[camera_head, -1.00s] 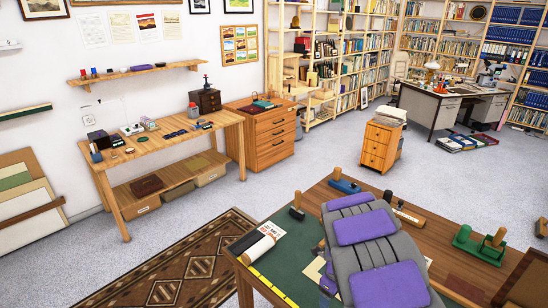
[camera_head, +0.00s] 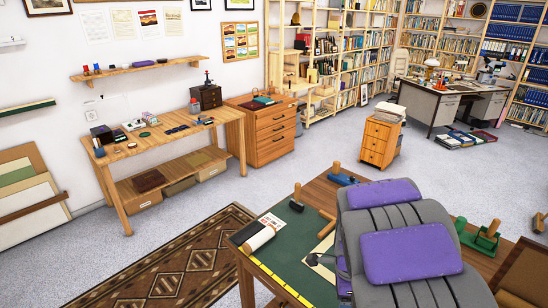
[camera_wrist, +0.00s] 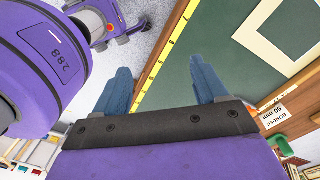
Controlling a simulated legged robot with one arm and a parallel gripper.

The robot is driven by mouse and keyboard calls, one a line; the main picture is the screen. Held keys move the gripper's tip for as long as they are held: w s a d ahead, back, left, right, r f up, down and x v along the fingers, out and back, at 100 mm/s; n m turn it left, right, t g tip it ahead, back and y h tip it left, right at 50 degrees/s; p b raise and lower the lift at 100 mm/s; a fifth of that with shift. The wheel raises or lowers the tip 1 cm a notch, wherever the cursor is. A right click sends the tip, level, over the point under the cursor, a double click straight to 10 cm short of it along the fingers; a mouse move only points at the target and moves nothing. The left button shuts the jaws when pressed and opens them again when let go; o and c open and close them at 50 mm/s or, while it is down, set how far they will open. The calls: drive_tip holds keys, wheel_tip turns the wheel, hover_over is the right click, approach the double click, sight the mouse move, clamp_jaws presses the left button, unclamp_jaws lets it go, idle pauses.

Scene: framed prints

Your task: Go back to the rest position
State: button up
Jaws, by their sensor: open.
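My gripper (camera_wrist: 163,85) shows in the wrist view with its two blue fingers wide apart and nothing between them. It hangs over the edge of the work table, where the yellow-marked border of the green cutting mat (camera_wrist: 212,50) runs past the fingers. In the head view my grey and purple arm covers part of the table, and the gripper fingers are not clearly seen there. A cream mount frame (camera_wrist: 285,28) lies flat on the mat, apart from the fingers.
Wooden-handled tools (camera_head: 297,199) and a green tool (camera_head: 480,238) stand on the table. A bench (camera_head: 165,140), a chest of drawers (camera_head: 268,128) and a small cabinet (camera_head: 379,141) stand beyond. The grey floor (camera_head: 300,170) between is clear. A patterned rug (camera_head: 165,275) lies at left.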

drive_tip(key=s+a+r+n, duration=0.1)
drive_tip(key=s+r+n, duration=0.4)
drive_tip(key=s+n, duration=0.4)
drive_tip(key=s+a+r+n+g, duration=0.1)
drive_tip(key=s+r+n, duration=0.5)
drive_tip(key=s, duration=1.1)
drive_tip(key=n, duration=0.4)
drive_tip(key=shift+s+a+r, duration=0.15)
drive_tip(key=shift+s+r, duration=0.05)
drive_tip(key=shift+s, duration=0.2)
drive_tip(key=shift+a, duration=0.15)
